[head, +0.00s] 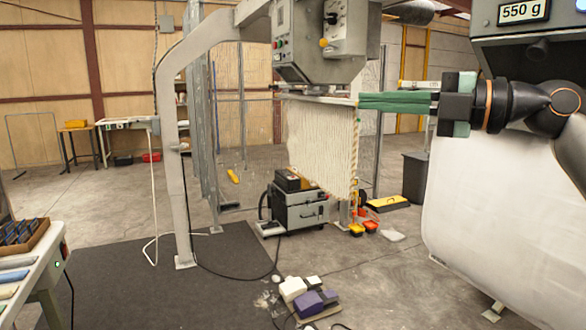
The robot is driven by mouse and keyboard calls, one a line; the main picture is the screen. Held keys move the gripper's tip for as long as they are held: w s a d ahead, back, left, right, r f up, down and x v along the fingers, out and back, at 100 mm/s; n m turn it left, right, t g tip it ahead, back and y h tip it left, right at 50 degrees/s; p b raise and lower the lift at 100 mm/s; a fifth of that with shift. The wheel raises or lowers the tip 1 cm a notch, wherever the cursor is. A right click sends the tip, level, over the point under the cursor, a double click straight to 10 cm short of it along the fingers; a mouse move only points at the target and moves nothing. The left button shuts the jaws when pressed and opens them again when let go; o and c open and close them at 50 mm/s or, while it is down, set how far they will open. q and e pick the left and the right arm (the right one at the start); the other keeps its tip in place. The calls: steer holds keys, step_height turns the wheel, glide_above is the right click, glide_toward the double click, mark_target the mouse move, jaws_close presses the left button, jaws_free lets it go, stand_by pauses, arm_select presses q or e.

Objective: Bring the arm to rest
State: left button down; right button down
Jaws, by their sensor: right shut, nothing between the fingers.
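My right gripper (364,101) reaches in from the right with its long green fingers shut and nothing between them. Its fingertips are at the upper right corner of a cream striped pillow cover (318,145) in the picture. I cannot tell whether they touch it. The cover hangs below the grey filling machine (325,40), and its lower part hangs in front of a grey case. My left gripper is not in view.
A display (524,11) reading 550 g is at the upper right, above a large white bag or sheet (480,200). Foot pedals (305,297) and cables lie on the floor. A side table (30,268) stands at the left. The dark mat (220,265) has clear room.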

steer(key=w+a+f+m+t+y+p, duration=0.1)
steer(key=a+f+m+y, duration=0.15)
steer(key=f, duration=0.55)
steer(key=w+a+f+m+t+y+p, duration=0.1)
steer(key=w+a+f+m+y, duration=0.2)
steer(key=f, duration=0.6)
steer(key=s+d+f+m+t+h, duration=0.1)
steer(key=d+f+m+t+h, duration=0.1)
steer(key=f+m+h, duration=0.35)
steer(key=s+d+f+m+t+h+p, duration=0.1)
steer(key=s+f+m+t+h, duration=0.15)
steer(key=f+m, duration=0.55)
steer(key=s+d+f+m+t+h, duration=0.1)
steer(key=d+f+m+t+h, duration=0.2)
steer(key=f, duration=0.7)
steer(key=s+d+f+m+g+h+p, duration=0.1)
steer(key=s+f+m+g+h, duration=0.2)
steer(key=s+f, duration=0.9)
steer(key=s+d+f+m+g+h, duration=0.2)
steer(key=s+f+g+h, duration=0.3)
steer(key=s+f, duration=0.8)
steer(key=shift+d+f+m+g+p, duration=0.25)
steer(key=shift+f+m+g+p, duration=0.2)
steer(key=shift+m, duration=0.45)
